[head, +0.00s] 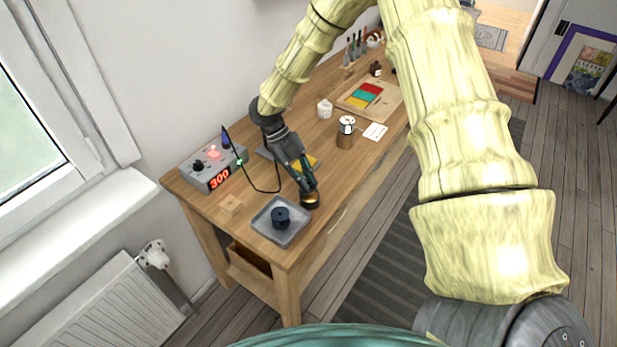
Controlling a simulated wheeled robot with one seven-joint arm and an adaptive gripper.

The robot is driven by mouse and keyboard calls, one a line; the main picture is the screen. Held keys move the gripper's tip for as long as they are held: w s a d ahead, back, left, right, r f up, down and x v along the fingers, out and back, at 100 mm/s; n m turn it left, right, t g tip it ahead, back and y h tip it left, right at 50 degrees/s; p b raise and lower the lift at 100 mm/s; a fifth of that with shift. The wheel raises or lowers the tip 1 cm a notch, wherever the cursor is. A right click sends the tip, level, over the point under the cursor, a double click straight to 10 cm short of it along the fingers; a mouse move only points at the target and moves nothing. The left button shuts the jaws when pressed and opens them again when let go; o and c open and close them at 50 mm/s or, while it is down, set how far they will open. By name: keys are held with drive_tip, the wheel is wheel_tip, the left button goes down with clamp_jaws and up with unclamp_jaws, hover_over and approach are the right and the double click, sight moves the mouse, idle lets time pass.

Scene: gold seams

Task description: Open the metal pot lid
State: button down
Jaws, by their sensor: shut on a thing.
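My gripper (309,188) points down near the front edge of the wooden workbench. It is shut on a small round dark-and-brass piece (310,202). This piece could be the metal pot lid, but it is too small and partly covered by the fingers to be sure. Just left of it, a dark round pot-like thing (281,218) stands in a grey square tray (262,222). The held piece is beside the tray, to the right of its rim. I cannot tell whether it touches the bench.
A grey control box (197,180) with a red "300" display stands at the left, its cable looping toward my gripper.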

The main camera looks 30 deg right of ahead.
drive_tip(key=w+g, duration=0.1)
drive_tip(key=g, duration=0.1)
drive_tip(key=w+g+h, duration=0.1)
drive_tip(key=shift+a+g+h+b, duration=0.3)
drive_tip(key=shift+a+g, duration=0.1)
drive_tip(key=g, duration=0.1)
drive_tip(key=w+g+h, duration=0.1)
drive_tip(key=shift+w+a+g+b, duration=0.2)
drive_tip(key=shift+a+g+b, duration=0.1)
drive_tip(key=shift+g+b, duration=0.1)
drive_tip(key=shift+w+a+f+g+h+p, duration=0.1)
drive_tip(key=shift+w+g+h+p, duration=0.25)
drive_tip(key=shift+g, duration=0.35)
drive_tip(key=shift+w+a+f+g+h+p, duration=0.15)
drive_tip(key=shift+g+h+p, duration=0.2)
drive_tip(key=shift+g+p, duration=0.2)
drive_tip(key=shift+f+g, duration=0.1)
drive_tip(key=shift+g, duration=0.15)
